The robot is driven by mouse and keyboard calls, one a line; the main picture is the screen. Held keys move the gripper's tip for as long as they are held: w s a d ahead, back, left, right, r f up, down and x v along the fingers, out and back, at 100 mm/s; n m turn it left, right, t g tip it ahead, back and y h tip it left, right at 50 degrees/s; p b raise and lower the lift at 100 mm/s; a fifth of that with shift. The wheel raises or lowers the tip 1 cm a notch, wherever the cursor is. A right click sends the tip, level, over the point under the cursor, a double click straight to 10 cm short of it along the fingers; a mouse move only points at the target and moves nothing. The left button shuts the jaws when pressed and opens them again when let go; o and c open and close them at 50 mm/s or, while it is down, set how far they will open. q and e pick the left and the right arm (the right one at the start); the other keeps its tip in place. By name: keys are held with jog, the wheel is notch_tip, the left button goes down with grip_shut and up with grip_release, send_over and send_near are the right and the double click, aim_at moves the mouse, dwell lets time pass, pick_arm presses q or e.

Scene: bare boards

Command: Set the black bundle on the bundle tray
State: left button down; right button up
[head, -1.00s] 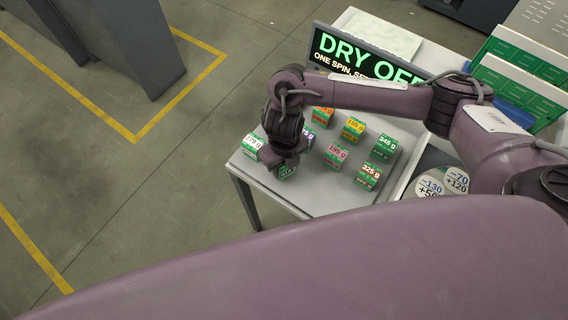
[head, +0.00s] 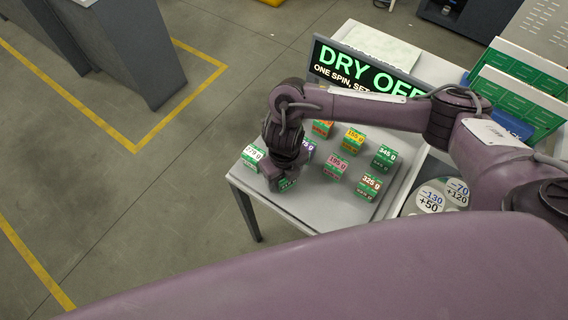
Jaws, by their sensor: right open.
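Several small green boxes with coloured weight labels stand on the grey table top (head: 311,202). I cannot make out which one is the black bundle; no label I can read is black. My right gripper (head: 284,183) points down at the front left of the group, over a green box (head: 290,185) that it mostly hides. The gripper is open; its fingertips are hard to see, and I cannot tell whether they touch that box. I cannot identify the bundle tray for certain. My left gripper is not in view.
Close by are the white-labelled box (head: 252,157), the pink-labelled box (head: 334,167) and the 325 g box (head: 368,186). A "DRY OFF" sign (head: 362,68) stands behind. Round number discs (head: 441,195) lie at right. Floor left of the table is clear.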

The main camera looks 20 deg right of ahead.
notch_tip(320, 180, up, 11)
jog(key=shift+w+f+p, duration=0.1)
jog(key=shift+f+p, duration=0.1)
jog(key=shift+p, duration=0.6)
jog(key=shift+r, duration=0.55)
